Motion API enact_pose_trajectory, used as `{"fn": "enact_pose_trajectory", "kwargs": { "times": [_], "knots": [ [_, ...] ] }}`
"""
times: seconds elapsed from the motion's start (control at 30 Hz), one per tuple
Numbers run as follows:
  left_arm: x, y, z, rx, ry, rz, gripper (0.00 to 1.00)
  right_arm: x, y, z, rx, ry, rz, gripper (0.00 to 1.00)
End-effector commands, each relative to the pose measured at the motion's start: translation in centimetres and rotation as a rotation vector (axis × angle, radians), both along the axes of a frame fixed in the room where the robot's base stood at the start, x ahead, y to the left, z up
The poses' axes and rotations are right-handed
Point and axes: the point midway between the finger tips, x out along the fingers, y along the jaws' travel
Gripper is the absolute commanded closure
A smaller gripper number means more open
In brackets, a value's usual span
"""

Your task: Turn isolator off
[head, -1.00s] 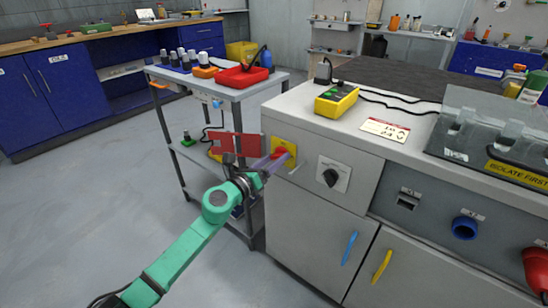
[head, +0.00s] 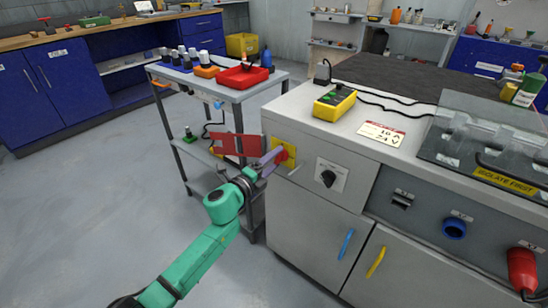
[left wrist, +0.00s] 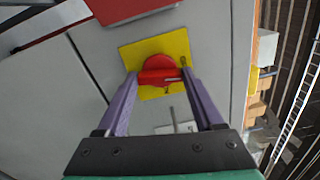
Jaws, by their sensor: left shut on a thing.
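The isolator is a red rotary handle (head: 290,150) on a yellow plate (head: 278,143), on the left part of the grey cabinet's front. My left gripper (head: 275,158) reaches it from the lower left, and its purple fingers are shut on the handle. In the left wrist view the red handle (left wrist: 160,76) lies between the two fingertips (left wrist: 159,82), in front of the yellow plate (left wrist: 140,52). The fingers partly hide the handle in the head view. My right gripper is in neither view.
A red panel (head: 235,144) is close on the left, beside the grey trolley (head: 240,95). The floor at left is clear.

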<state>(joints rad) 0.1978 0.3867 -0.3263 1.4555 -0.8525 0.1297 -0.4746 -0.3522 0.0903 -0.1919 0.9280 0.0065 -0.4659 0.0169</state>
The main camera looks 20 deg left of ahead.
Motion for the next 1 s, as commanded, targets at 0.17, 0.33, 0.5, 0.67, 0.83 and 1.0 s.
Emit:
{"fn": "enact_pose_trajectory", "kwargs": {
  "times": [0.17,0.33,0.5,0.67,0.83,1.0],
  "knots": [
    [0.0,0.0,0.0,-0.090,0.038,0.001,0.87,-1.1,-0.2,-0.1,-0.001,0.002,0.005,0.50],
    [0.0,0.0,0.0,-0.144,0.058,0.001,0.87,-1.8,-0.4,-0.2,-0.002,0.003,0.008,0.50],
    [0.0,0.0,-0.1,-0.166,0.067,0.001,0.87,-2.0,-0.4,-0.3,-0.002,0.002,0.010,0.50],
    [0.0,0.1,-0.1,-0.169,0.069,0.001,0.87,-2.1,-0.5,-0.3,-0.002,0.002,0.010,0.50],
    [0.0,0.1,-0.1,-0.168,0.069,0.001,0.87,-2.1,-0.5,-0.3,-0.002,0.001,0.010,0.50],
    [0.0,0.0,-0.1,-0.168,0.069,0.001,0.01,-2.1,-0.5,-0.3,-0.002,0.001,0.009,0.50]
  ]
}}
